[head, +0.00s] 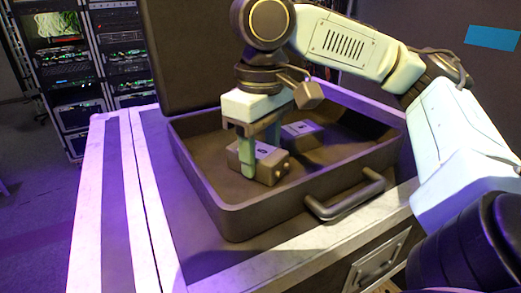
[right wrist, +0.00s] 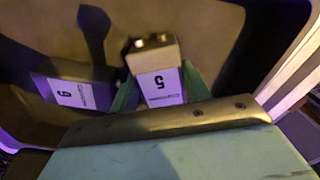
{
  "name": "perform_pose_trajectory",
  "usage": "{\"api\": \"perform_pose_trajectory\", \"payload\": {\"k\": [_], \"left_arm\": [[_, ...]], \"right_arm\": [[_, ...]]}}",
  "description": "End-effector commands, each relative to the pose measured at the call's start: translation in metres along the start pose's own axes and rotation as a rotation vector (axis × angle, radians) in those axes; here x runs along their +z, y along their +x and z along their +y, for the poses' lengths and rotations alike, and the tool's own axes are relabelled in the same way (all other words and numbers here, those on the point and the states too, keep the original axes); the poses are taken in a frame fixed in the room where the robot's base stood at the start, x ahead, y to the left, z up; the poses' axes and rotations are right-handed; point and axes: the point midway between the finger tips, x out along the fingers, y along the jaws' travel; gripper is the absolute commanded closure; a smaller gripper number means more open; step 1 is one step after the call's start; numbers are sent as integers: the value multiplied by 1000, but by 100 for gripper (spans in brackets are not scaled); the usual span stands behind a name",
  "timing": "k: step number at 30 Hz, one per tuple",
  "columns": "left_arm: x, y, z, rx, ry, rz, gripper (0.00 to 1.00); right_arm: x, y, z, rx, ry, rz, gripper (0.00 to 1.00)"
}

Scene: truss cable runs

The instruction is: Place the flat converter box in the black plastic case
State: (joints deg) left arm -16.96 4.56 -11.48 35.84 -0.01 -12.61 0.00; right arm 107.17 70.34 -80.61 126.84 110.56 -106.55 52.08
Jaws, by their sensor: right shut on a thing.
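The black plastic case (head: 232,219) lies open on a flight case, its lid raised at the back. My right gripper (head: 262,150) reaches down into it and is shut on a flat converter box (head: 271,173), a small dark box with a white label and two round connectors on one end. In the right wrist view, this box (right wrist: 158,86) carries a 5 and sits between the green fingers (right wrist: 159,92). It is low inside the case; I cannot tell whether it touches the floor. My left gripper is not in view.
A second, similar labelled box (head: 300,129) lies in the case behind the held one; it also shows in the right wrist view (right wrist: 76,91). The case handle (head: 345,199) sticks out at the front. Equipment racks (head: 70,75) stand at the back left.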

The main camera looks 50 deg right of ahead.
Motion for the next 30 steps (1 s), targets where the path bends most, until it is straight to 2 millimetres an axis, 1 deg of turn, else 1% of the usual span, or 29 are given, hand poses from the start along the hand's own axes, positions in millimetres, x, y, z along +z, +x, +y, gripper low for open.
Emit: {"api": "perform_pose_trajectory", "payload": {"k": [8, 9, 13, 14, 22, 25, 29, 30], "left_arm": [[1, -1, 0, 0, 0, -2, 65], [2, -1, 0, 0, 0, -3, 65], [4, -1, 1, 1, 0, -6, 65], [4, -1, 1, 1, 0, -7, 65], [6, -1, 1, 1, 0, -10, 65], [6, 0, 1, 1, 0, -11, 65], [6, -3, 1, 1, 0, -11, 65], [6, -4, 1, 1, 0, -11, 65]], "right_arm": [[0, 2, 0, 0, 0, 2, 84], [0, 2, 0, 0, 0, 2, 50], [0, 2, 0, 0, 0, 2, 33], [0, 2, 0, 0, 0, 2, 31], [0, 2, 0, 0, 0, 2, 31], [-1, -2, 0, 0, 0, 3, 31], [-1, -23, -1, -1, -1, 5, 31], [-1, -32, -1, -1, 0, 6, 31]]}}
